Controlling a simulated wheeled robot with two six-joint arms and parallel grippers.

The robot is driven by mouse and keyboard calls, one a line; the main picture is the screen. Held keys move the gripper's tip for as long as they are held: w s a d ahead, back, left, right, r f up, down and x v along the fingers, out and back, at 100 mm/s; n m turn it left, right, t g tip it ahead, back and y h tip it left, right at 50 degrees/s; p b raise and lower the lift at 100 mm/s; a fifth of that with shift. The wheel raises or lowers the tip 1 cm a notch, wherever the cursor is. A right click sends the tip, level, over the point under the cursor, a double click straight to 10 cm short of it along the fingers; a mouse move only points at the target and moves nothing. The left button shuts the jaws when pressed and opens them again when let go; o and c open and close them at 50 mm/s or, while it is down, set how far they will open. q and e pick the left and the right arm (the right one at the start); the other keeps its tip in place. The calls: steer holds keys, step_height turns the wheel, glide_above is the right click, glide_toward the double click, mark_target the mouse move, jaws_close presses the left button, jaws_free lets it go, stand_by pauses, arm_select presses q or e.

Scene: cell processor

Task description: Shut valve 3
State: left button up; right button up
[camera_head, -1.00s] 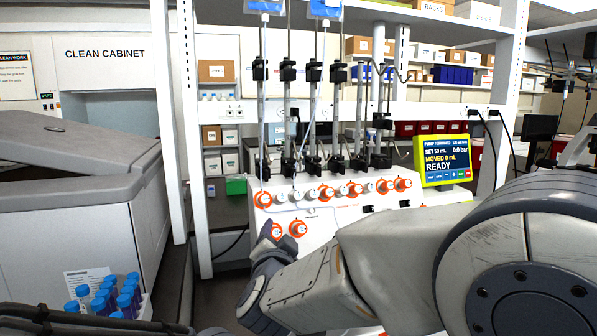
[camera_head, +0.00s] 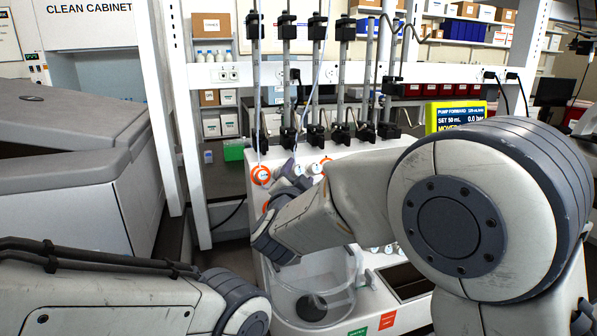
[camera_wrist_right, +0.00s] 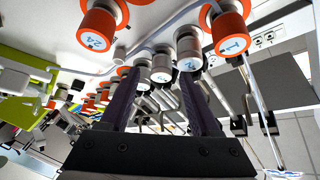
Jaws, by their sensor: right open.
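The white pump panel (camera_head: 372,160) carries a row of round valve knobs, some with orange collars. In the wrist view, the orange-collared valve labelled 1 (camera_wrist_right: 231,40) is at the right, followed leftward by a grey knob (camera_wrist_right: 188,58). The third knob in line, apparently valve 3 (camera_wrist_right: 161,68), is grey with no orange showing; its number is too small to read surely. My right gripper (camera_wrist_right: 158,82) is open and empty, its two dark fingers on either side of that knob's line of sight. Contact cannot be told. In the head view, my right gripper (camera_head: 292,180) is at the row's left part.
A clear vessel (camera_head: 312,290) stands below the panel under my right arm. Upright rods with black clamps (camera_head: 316,135) rise behind the knobs. A yellow-framed pump screen (camera_head: 455,116) is partly covered by my right arm. A large orange valve (camera_wrist_right: 97,32) is near in the wrist view.

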steer(key=shift+a, duration=0.1)
steer(key=shift+c, duration=0.3)
jaws_close()
steer(key=m+p, duration=0.1)
steer(key=m, duration=0.1)
steer(key=m+g+h+p, duration=0.1)
steer(key=m+p, duration=0.1)
steer(key=shift+w+a+r+g+h, duration=0.1)
steer(key=shift+a+r+g+h, duration=0.05)
steer(key=shift+r+g+h, duration=0.2)
steer(key=m+g+p, duration=0.2)
steer(key=m+p, duration=0.1)
steer(key=p, duration=0.1)
steer(key=m+g+p, duration=0.2)
steer(key=m+p, duration=0.1)
steer(key=p, duration=0.2)
steer(key=r+m+g+y+p, duration=0.1)
steer(key=m+g+p, duration=0.1)
steer(key=m+p, duration=0.2)
steer(key=shift+w, duration=0.2)
steer(key=shift+f+m+g+y+p, duration=0.2)
steer(key=shift+m+g+p, duration=0.25)
steer(key=shift+m+p, duration=0.55)
